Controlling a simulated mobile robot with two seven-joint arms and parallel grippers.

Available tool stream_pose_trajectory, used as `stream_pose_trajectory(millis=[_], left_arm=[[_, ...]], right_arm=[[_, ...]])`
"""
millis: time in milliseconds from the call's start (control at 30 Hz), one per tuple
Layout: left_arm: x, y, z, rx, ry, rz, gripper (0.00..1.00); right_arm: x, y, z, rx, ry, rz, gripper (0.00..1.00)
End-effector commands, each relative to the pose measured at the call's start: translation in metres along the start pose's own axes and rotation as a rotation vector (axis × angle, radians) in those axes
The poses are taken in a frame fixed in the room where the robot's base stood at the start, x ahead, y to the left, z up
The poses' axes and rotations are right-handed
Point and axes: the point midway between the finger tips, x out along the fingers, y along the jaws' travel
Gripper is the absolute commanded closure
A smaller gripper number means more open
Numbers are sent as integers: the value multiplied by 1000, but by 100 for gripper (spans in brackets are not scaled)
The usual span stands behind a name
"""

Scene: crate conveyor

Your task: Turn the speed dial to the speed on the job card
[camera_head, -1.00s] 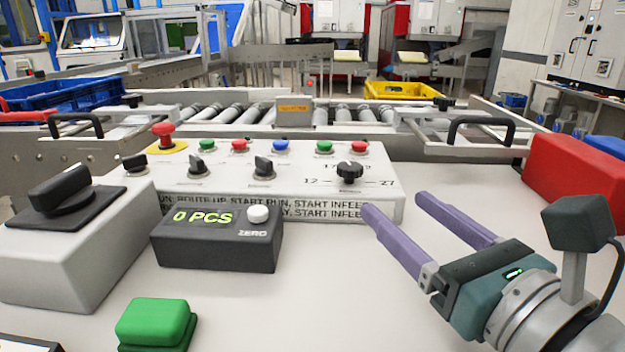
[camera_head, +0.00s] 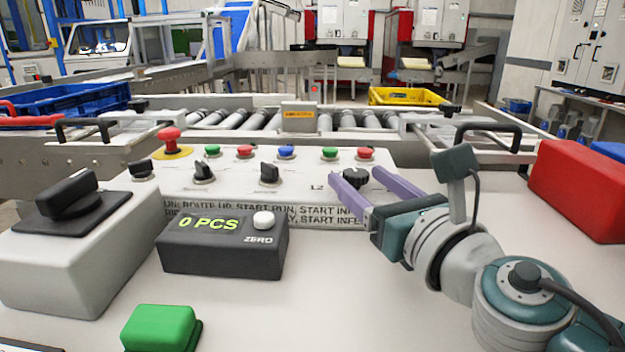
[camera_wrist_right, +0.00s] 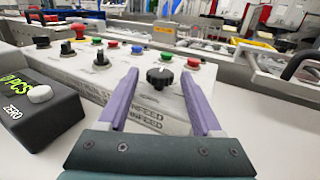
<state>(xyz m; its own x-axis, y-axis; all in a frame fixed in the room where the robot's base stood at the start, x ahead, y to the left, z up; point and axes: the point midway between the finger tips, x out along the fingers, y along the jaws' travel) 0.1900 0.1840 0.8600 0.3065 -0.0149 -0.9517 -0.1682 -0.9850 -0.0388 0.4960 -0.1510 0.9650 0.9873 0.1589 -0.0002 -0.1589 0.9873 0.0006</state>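The speed dial (camera_head: 356,179) is a black fluted knob at the right end of the grey control panel (camera_head: 300,190). In the right wrist view the dial (camera_wrist_right: 160,77) stands ahead, between the two purple fingers. My right gripper (camera_head: 362,184) is open, with one finger on each side of the dial in the picture; I cannot tell whether they touch it. In the right wrist view my right gripper (camera_wrist_right: 160,88) shows nothing held. The dial's scale is mostly hidden by the fingers. My left gripper is not in view. No job card is readable.
A dark counter box (camera_head: 222,245) reading 0 PCS stands before the panel. A grey box with a black rotary switch (camera_head: 68,194) is at left, a green block (camera_head: 160,327) in front. A red box (camera_head: 580,190) is at right. Coloured buttons and a red emergency stop (camera_head: 170,138) line the panel.

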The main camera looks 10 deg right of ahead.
Motion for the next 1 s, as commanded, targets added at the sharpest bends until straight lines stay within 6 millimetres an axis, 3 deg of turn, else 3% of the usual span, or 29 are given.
stream_pose_trajectory(millis=[67,567,767,1000], left_arm=[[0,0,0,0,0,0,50],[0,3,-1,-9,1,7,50],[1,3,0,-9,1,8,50],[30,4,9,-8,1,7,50]], right_arm=[[0,0,0,0,0,0,44],[0,0,0,-1,0,0,100],[0,-1,-1,-2,0,4,100],[1,-6,-7,-10,-4,155,100]])
